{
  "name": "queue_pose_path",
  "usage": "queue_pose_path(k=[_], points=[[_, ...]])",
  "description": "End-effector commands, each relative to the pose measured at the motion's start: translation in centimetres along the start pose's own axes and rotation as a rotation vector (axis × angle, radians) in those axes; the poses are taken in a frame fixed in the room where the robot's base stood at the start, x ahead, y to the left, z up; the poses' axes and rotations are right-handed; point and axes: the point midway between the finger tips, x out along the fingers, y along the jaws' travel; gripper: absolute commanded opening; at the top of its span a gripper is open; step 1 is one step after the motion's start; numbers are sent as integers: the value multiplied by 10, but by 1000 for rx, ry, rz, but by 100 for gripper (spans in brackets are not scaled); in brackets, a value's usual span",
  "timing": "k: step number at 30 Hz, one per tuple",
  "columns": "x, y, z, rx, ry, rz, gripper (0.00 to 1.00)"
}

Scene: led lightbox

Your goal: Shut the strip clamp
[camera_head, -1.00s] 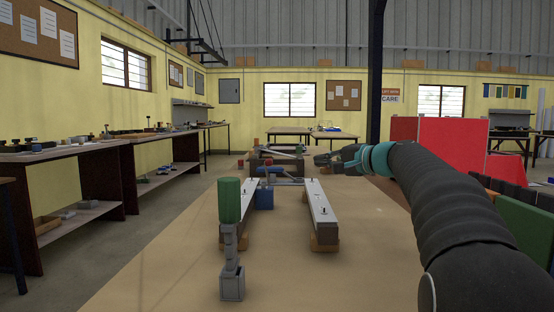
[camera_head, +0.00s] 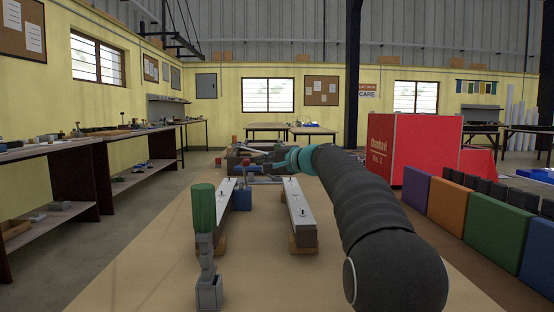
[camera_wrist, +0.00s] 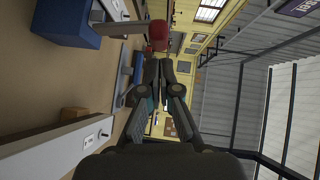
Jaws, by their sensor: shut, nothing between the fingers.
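What looks like the strip clamp is a blue block (camera_wrist: 75,22) with a grey metal bar (camera_wrist: 124,27) ending in a red knob (camera_wrist: 157,34) in the wrist view. In the head view the blue block (camera_head: 242,198) sits between two pale strips, near the left one (camera_head: 222,208). My gripper (camera_wrist: 157,64) is shut and empty, its fingertips close to the red knob; whether they touch it I cannot tell. In the head view my gripper (camera_head: 262,168) is small and partly lost among the items behind the strips.
A green-handled grey tool (camera_head: 204,215) stands upright at the table's front left. The right strip (camera_head: 300,215) lies beside my arm. Coloured panels (camera_head: 480,225) and a red box (camera_head: 425,150) stand on the right.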

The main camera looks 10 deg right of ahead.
Motion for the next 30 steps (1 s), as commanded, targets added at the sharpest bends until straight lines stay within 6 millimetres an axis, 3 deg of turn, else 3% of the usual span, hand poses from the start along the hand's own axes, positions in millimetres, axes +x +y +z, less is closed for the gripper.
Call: queue_pose_path(k=[6, 19, 30], points=[[9, 1, 9, 1, 0, 1, 0], [10, 0, 10, -3, 1, 5, 0], [16, -12, 18, -105, -1, 105, 0]])
